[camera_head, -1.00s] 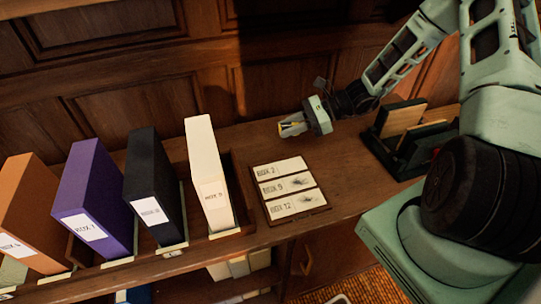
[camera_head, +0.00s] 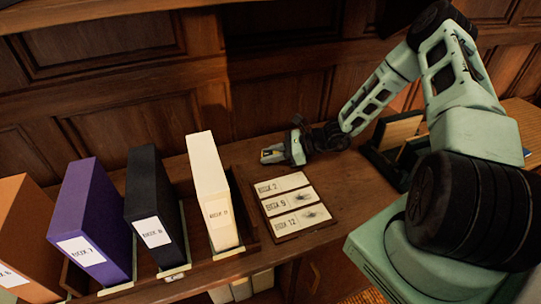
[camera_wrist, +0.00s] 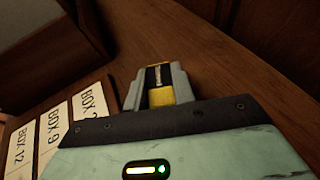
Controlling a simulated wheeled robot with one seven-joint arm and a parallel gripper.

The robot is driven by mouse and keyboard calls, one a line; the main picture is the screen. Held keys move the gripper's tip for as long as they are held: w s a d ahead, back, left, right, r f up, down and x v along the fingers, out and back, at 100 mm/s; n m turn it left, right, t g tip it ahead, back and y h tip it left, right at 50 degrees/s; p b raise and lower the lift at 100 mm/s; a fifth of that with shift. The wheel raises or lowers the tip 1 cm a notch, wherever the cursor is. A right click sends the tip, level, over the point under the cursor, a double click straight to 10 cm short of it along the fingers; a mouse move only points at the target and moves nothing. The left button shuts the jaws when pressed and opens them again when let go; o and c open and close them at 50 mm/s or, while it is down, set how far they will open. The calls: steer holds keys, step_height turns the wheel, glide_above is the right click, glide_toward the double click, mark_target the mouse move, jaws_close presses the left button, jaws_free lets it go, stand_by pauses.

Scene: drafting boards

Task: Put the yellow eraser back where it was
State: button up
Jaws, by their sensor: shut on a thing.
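My gripper (camera_head: 272,154) is shut on the yellow eraser (camera_wrist: 159,84), which has a dark band around its middle. In the wrist view the eraser sits between the two grey fingers, with its yellow far end showing. In the head view the gripper is low over the wooden desk top, behind the label board and to the right of the white box file. Only a small bit of the eraser shows there. I cannot tell whether the eraser touches the desk.
A board with three labels (camera_head: 299,230) lies in front of the gripper. A white box file (camera_head: 216,190), a black one (camera_head: 152,200), a purple one (camera_head: 92,220) and an orange one stand at left. A dark rack (camera_head: 388,158) with upright boards stands at right. Wood panelling closes the back.

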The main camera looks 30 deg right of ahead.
steer(key=shift+f, duration=0.5)
steer(key=shift+f, duration=0.1)
steer(key=shift+f, duration=0.15)
steer(key=o, duration=1)
steer(key=shift+r, duration=0.25)
steer(key=b+v, duration=0.3)
steer(key=v, duration=0.9)
